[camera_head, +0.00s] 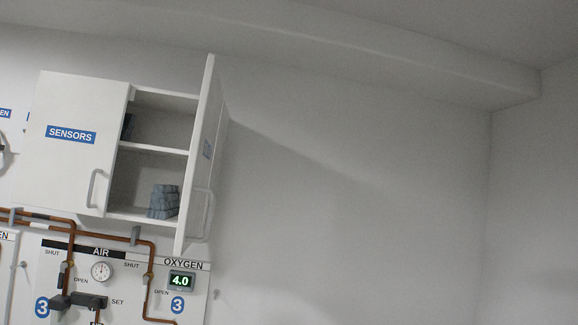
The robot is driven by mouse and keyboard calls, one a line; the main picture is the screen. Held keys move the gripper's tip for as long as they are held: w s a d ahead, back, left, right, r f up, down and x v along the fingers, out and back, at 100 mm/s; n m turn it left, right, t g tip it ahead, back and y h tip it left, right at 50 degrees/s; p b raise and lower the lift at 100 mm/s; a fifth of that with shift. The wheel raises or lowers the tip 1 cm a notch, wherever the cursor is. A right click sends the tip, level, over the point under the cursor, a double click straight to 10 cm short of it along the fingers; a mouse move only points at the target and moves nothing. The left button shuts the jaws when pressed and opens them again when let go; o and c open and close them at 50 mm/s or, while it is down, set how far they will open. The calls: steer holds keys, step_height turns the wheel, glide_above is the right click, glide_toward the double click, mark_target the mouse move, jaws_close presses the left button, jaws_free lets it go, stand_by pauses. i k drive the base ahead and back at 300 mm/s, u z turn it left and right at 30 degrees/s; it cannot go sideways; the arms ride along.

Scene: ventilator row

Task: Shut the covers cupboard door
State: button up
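A white wall cupboard hangs at the left of the head view. Its right-hand door (202,150) stands wide open, hinged at the right side and seen nearly edge-on. My gripper is not in view.
The shut door marked SENSORS (70,140) is beside the open compartment. Below are copper pipes (152,262), a gas panel (122,275) with a gauge, and a display (181,281) reading 4.0. The wall to the right is bare. A ceiling duct (330,50) runs above.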

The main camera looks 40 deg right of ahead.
mark_target(195, 190)
steer(key=z, duration=0.5)
steer(key=i, duration=1)
steer(key=u, duration=0.6)
steer(key=k, duration=0.7)
steer(key=z, duration=0.5)
steer(key=i, duration=0.5)
steer(key=u, duration=0.05)
